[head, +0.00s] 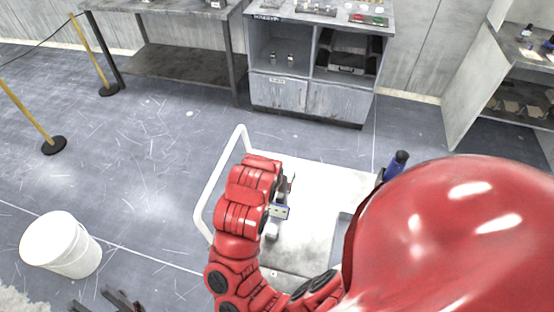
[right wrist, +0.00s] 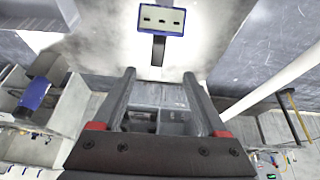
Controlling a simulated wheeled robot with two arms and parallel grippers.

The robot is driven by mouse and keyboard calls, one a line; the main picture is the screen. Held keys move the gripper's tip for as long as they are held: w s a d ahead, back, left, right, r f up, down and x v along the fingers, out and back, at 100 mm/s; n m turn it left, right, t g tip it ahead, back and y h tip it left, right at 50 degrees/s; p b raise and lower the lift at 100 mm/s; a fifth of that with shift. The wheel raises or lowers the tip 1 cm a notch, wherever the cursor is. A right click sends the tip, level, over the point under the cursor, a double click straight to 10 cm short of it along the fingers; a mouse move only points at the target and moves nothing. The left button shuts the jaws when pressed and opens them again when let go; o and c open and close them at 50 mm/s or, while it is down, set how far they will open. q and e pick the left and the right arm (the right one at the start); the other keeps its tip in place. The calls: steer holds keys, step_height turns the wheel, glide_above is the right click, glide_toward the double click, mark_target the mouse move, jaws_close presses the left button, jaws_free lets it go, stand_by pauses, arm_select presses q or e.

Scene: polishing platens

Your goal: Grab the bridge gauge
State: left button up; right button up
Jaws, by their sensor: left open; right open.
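The bridge gauge appears to be the small pale block with a blue rim and dark slots (head: 279,212), beside my red right forearm over the white cart top. It shows in the right wrist view (right wrist: 161,19) at the top centre, with a dark stem below it. My right gripper (right wrist: 158,75) is open; the gauge shows beyond its fingertips, and nothing is visibly gripped. In the head view my right arm mostly hides this gripper. My left gripper (head: 108,299) is at the lower left edge, dark, open and partly cut off, away from the cart.
The white cart (head: 330,178) has a raised tubular rail (head: 218,180) on its left. A blue-handled thing (head: 396,164) is at its right. A white bucket (head: 62,246) stands on the floor at left. A grey cabinet (head: 279,92) stands behind, with clear floor before it.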

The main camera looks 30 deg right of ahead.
mark_target(280, 198)
steer(key=f, duration=0.2)
steer(key=shift+s+f+y, duration=0.3)
steer(key=shift+s+f, duration=0.05)
steer(key=b+x, duration=0.3)
steer(key=x, duration=0.6)
steer(key=shift+w+d+f, duration=0.1)
steer(key=shift+w+f, duration=0.05)
steer(key=shift+f, duration=0.1)
steer(key=shift+d+f, duration=0.15)
steer(key=shift+f, duration=0.05)
steer(key=p+x, duration=0.2)
steer(key=x, duration=0.2)
steer(key=shift+d+p, duration=0.15)
steer(key=shift+p, duration=0.15)
steer(key=shift+w+f, duration=0.2)
steer(key=shift+f, duration=0.15)
jaws_close()
